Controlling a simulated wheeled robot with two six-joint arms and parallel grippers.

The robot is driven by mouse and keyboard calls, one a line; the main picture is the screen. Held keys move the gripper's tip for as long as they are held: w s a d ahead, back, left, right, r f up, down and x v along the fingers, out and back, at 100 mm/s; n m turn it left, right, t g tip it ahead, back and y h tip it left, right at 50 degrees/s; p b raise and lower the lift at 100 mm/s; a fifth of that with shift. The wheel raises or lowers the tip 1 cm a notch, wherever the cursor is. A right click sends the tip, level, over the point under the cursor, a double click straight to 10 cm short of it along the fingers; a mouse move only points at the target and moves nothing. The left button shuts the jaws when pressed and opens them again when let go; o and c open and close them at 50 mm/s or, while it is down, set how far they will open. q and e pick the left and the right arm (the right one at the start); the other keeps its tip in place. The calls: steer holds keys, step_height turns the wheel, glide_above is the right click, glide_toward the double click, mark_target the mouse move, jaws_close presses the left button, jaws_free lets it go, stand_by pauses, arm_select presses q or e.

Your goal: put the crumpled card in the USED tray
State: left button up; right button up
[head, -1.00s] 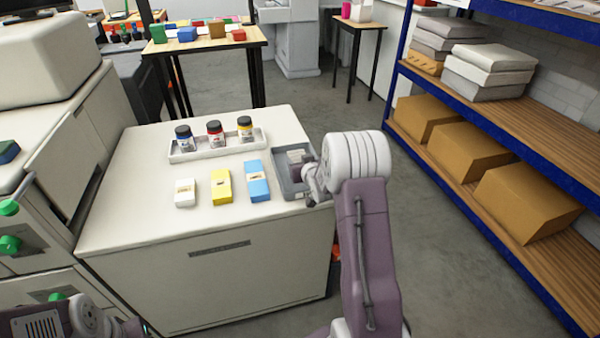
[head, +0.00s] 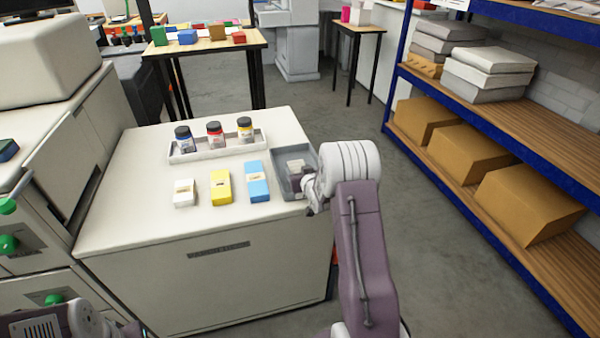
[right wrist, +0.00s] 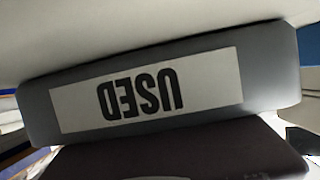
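The grey USED tray (head: 281,182) sits at the right edge of the pale cabinet top. Its front wall with the USED label (right wrist: 145,100) fills the middle of the right wrist view, upside down. My right gripper (head: 297,170) is over the tray, partly hidden by its own wrist; a dark part of it shows low in the right wrist view. A small pale patch (head: 296,163) shows at the fingers, and I cannot tell whether it is the crumpled card. The fingertips are not clear enough to tell open from shut. My left gripper is out of view; only part of the left arm shows at bottom left.
White (head: 185,193), yellow (head: 221,187) and blue (head: 257,181) packs lie in a row left of the tray. Behind them a white tray (head: 216,152) holds three jars. A shelf rack (head: 480,150) with boxes stands at right, with bare floor between.

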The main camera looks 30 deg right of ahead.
steer(key=shift+f, duration=0.1)
steer(key=shift+r, duration=0.2)
steer(key=shift+s+r+p, duration=0.15)
steer(key=shift+s+p, duration=0.15)
steer(key=v, duration=1.1)
steer(key=shift+s+a+r+p, duration=0.1)
steer(key=shift+s+r+p, duration=0.1)
steer(key=shift+p, duration=0.15)
steer(key=shift+w, duration=0.1)
